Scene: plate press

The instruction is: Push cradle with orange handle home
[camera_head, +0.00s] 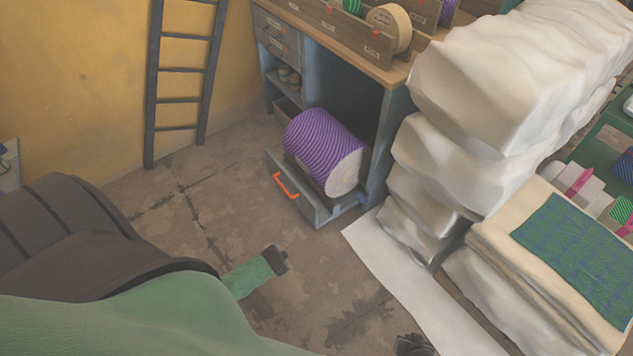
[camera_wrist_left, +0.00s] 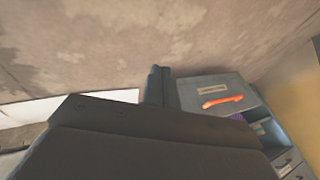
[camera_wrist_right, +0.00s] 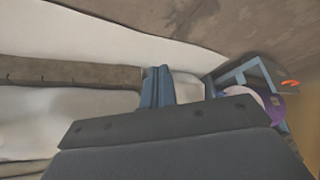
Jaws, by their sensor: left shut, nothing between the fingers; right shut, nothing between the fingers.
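The cradle (camera_head: 310,206) sticks out of the lower bay of the blue-grey cabinet, with a large purple roll (camera_head: 318,140) lying in it. Its orange handle (camera_head: 285,187) is on the front panel and faces me. The handle also shows in the left wrist view (camera_wrist_left: 222,101). My left gripper (camera_head: 281,258) is shut and empty over the floor, in front of the cradle and apart from it. My right gripper (camera_head: 413,345) is shut and empty at the bottom edge of the head view, well to the right of the cradle; its fingertips (camera_wrist_right: 158,86) show in its wrist view.
Tall white wrapped stacks (camera_head: 440,165) stand close to the cabinet's right side, with a white sheet (camera_head: 410,275) on the floor before them. Folded cloth (camera_head: 575,245) lies at the right. A dark ladder (camera_head: 180,98) leans on the yellow wall. The floor before the cradle is clear.

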